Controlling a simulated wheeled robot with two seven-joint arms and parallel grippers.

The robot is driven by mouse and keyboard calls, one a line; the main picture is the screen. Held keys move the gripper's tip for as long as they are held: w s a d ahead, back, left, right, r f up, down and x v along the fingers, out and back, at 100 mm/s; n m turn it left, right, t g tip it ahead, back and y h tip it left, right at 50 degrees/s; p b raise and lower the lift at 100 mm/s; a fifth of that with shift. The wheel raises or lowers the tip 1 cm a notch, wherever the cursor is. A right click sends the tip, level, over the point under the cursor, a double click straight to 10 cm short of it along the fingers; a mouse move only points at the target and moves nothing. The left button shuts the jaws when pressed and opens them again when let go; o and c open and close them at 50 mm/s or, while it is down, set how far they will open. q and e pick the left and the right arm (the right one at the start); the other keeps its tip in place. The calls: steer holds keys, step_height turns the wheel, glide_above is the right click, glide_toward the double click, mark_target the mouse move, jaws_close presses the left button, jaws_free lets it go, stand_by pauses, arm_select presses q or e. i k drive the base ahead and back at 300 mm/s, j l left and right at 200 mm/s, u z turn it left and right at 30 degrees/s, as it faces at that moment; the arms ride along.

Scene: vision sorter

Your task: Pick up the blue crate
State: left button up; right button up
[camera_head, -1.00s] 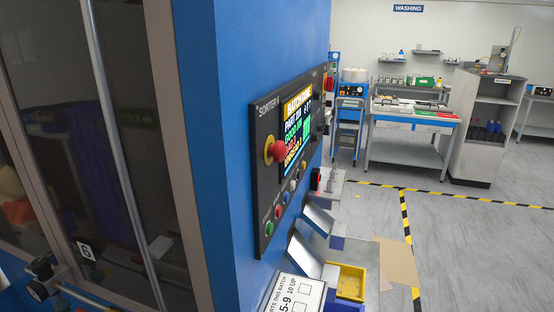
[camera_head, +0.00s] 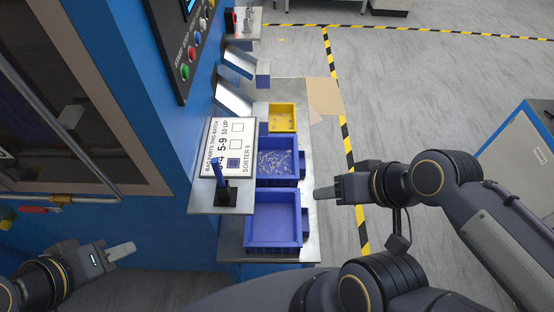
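Two blue crates stand on the metal shelf below the sorter. The nearer blue crate (camera_head: 274,249) looks empty. The blue crate behind it (camera_head: 293,178) holds many small pale parts. My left gripper (camera_head: 122,251) is at the lower left, well apart from both crates, with nothing visible in it. My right gripper (camera_head: 324,193) is just right of the crates, pointing left towards them, not visibly holding anything.
A yellow bin (camera_head: 282,107) with small parts stands behind the crates. A sign board (camera_head: 224,150) and a blue pen in a holder (camera_head: 221,184) are on a ledge left of them. Cardboard (camera_head: 324,97) lies beyond. A blue-edged cabinet (camera_head: 527,150) is at right.

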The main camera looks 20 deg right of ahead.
mark_target(280, 163)
steer(key=k+l+u, duration=0.1)
steer(key=l+u, duration=0.15)
steer(key=k+l+u, duration=0.3)
steer(key=l, duration=0.15)
steer(key=l+u, duration=0.7)
steer(key=l, duration=0.15)
steer(key=k+l+u, duration=0.15)
steer(key=l+u, duration=0.15)
steer(key=k+l+u, duration=0.15)
steer(key=l+u, duration=0.55)
steer(key=l, duration=0.25)
